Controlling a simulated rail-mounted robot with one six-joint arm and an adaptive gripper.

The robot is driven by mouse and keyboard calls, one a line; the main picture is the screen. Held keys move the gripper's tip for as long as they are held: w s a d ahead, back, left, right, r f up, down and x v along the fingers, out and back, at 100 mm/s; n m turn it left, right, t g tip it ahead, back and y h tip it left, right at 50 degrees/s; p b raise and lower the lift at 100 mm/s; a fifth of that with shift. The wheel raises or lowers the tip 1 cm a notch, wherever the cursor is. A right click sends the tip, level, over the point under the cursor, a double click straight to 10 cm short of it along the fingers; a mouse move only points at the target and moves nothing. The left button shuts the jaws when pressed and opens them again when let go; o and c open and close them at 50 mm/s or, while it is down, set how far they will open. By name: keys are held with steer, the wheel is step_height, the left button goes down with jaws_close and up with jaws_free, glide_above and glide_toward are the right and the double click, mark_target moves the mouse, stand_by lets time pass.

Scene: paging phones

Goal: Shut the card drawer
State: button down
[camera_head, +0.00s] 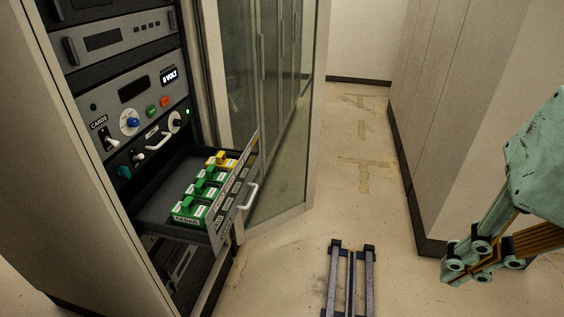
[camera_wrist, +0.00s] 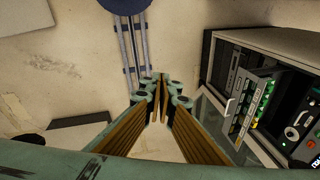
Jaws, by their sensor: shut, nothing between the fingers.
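The card drawer (camera_head: 238,190) is pulled out from the equipment rack at the left of the head view. Inside are several green cards (camera_head: 190,207) and a yellow card (camera_head: 221,161). In the wrist view the open drawer (camera_wrist: 245,122) is at the right, its handle (camera_wrist: 228,108) facing left. My gripper (camera_head: 452,272) is at the right edge of the head view, well apart from the drawer. Its fingers are shut and empty, and also show in the wrist view (camera_wrist: 162,84).
An open glass rack door (camera_head: 270,120) stands just behind the drawer. The rack panel (camera_head: 135,100) has switches, knobs and a display. Floor rails (camera_head: 350,285) run between the drawer and my gripper. Pale cabinets (camera_head: 450,110) line the right side. The floor between is clear.

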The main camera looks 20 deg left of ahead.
steer(key=w+a+f+m+g+y, duration=0.25)
steer(key=w+a+f+m, duration=0.2)
steer(key=w+a, duration=0.55)
steer(key=w+a+f+m+g+y, duration=0.25)
steer(key=w+a+f+y, duration=0.2)
steer(key=a, duration=0.85)
steer(key=w+a+f+m+t+y+p, duration=0.1)
steer(key=w+a+f+m+t+y, duration=0.1)
steer(key=w+a+f+m, duration=0.6)
steer(key=w+a+f, duration=0.2)
steer(key=w+f, duration=0.3)
steer(key=f, duration=0.2)
steer(key=shift+a+y, duration=0.4)
steer(key=shift+f, duration=0.15)
glide_toward(230, 211)
steer(key=shift+a+f, duration=1.05)
steer(key=shift+f, duration=0.6)
steer(key=shift+s+a+b, duration=0.15)
steer(key=shift+a+b, duration=0.05)
steer(key=shift+a, duration=0.65)
steer(key=shift+s+a+b, duration=0.1)
steer(key=shift+a+b, duration=0.1)
steer(key=shift+a, duration=0.6)
steer(key=shift+a, duration=0.2)
